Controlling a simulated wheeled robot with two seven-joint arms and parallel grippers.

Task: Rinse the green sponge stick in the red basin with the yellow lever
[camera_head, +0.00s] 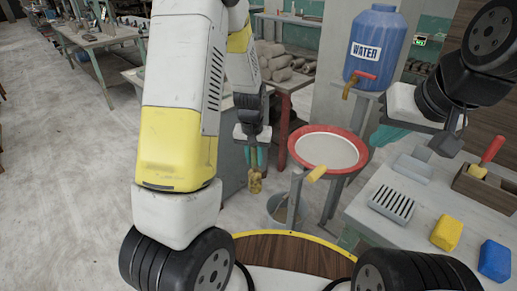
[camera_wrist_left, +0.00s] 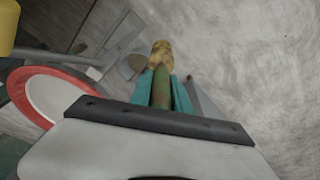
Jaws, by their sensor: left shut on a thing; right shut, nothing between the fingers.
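My left gripper (camera_head: 254,157) is shut on the green sponge stick, which points down with its yellowish sponge head (camera_head: 254,181) lowest. In the left wrist view the green shaft (camera_wrist_left: 161,90) sits between the teal fingers, with the sponge head (camera_wrist_left: 161,55) beyond them. The red basin (camera_head: 359,166) has a pale inside and stands right of the sponge, apart from it. Its red rim also shows at left in the left wrist view (camera_wrist_left: 75,79). The yellow lever (camera_head: 317,172) stands on a grey post before the basin. My right gripper (camera_head: 382,137) is shut and empty, right of the basin.
A blue water barrel (camera_head: 385,30) with a tap (camera_head: 347,90) stands behind the basin. A grey bucket (camera_head: 277,213) is on the floor below the lever. The right table holds a slotted rack (camera_head: 390,203), yellow block (camera_head: 447,232), blue block (camera_head: 495,260) and wooden caddy (camera_head: 490,193).

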